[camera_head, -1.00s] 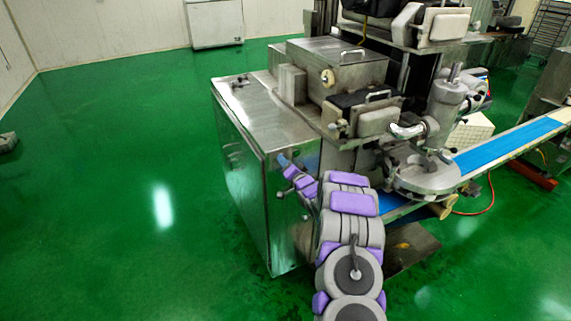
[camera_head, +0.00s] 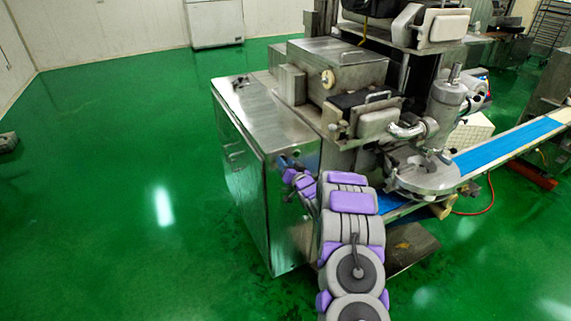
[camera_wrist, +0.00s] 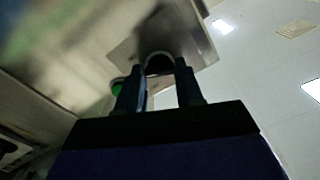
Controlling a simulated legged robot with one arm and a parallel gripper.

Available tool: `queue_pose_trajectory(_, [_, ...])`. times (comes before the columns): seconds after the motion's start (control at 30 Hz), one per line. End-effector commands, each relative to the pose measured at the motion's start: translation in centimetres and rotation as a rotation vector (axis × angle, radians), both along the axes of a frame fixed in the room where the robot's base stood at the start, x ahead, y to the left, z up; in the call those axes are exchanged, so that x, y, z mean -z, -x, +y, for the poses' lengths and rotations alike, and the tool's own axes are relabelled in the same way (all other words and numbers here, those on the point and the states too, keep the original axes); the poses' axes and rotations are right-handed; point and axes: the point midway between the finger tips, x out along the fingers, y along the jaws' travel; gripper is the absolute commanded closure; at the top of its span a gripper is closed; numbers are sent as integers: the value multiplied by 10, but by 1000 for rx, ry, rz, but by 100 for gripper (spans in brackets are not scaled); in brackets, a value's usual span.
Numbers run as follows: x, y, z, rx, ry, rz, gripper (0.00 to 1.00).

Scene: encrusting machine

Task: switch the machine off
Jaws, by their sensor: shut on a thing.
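The machine (camera_head: 300,160) is a steel cabinet with a hopper and metal heads on top. In the wrist view, a dark round knob (camera_wrist: 159,61) sits on a flat metal plate (camera_wrist: 195,42) on the machine. My gripper (camera_wrist: 159,72) has one finger on each side of this knob and is shut on it. A green button (camera_wrist: 117,88) shows just left of the left finger, partly hidden by it. In the head view my arm reaches to the cabinet's near side, and the knob and fingers cannot be made out there.
A blue conveyor belt (camera_head: 510,142) runs out to the right from under the machine's round table (camera_head: 428,178). A red hose (camera_head: 480,211) hangs below it. A white chest (camera_head: 216,22) stands at the back wall.

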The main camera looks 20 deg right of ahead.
Motion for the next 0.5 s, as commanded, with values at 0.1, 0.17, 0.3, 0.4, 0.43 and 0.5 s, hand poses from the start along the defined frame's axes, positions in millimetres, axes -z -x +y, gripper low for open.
queue_pose_trajectory(0.1, [3,1,-2,3,109,2,94])
queue_pose_trajectory(0.17, [4,1,-1,2,166,1,94])
queue_pose_trajectory(0.3, [5,1,-1,1,299,-3,94])
queue_pose_trajectory(0.4, [5,1,-2,2,394,-6,94])
queue_pose_trajectory(0.43, [5,1,-2,2,423,-7,94])
queue_pose_trajectory(0.5, [6,1,-1,0,490,-9,94])
